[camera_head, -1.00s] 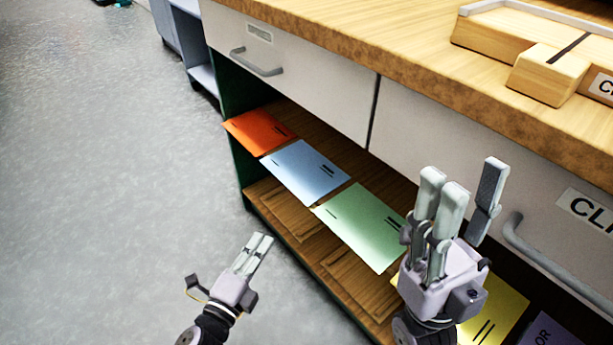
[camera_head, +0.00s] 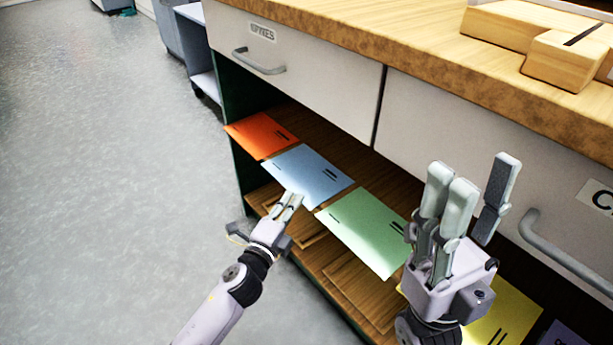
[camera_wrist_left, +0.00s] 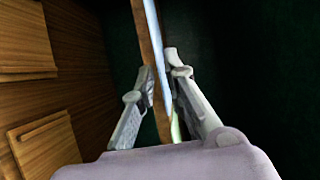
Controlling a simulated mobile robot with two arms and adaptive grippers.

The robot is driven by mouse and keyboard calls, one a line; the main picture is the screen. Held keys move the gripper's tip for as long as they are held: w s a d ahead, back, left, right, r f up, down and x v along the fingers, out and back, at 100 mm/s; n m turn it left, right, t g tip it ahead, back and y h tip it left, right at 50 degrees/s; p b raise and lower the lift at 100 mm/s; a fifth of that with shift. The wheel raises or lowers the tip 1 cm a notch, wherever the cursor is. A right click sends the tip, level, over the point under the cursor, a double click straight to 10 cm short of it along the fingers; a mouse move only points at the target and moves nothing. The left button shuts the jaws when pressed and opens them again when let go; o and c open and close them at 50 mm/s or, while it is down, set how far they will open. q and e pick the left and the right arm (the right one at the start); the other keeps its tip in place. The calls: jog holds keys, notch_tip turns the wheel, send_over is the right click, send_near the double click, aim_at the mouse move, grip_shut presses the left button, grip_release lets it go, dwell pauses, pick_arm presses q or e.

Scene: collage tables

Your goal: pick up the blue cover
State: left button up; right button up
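The blue cover (camera_head: 308,173) lies flat on the upper shelf of the open cabinet, between the orange and green covers, its front edge at the shelf front. My left gripper (camera_head: 288,200) is at that front edge, partly overlapping it in the head view. In the left wrist view, the open fingers (camera_wrist_left: 158,66) point toward the wooden shelf edge, and a thin blue strip of the cover (camera_wrist_left: 154,35) shows edge-on between or just beyond them. I cannot tell whether they touch it. My right gripper (camera_head: 468,195) is open and empty, in front of the drawers.
An orange cover (camera_head: 260,134), a green cover (camera_head: 365,230) and a yellow cover (camera_head: 503,315) share the shelf. The wooden countertop (camera_head: 400,45) and drawers overhang it. A lower shelf holds wooden panels (camera_head: 360,286). The floor (camera_head: 110,170) at left is clear.

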pick_arm(q)
jog(key=shift+x, duration=1.25)
jog(key=shift+c, duration=0.3)
grip_shut()
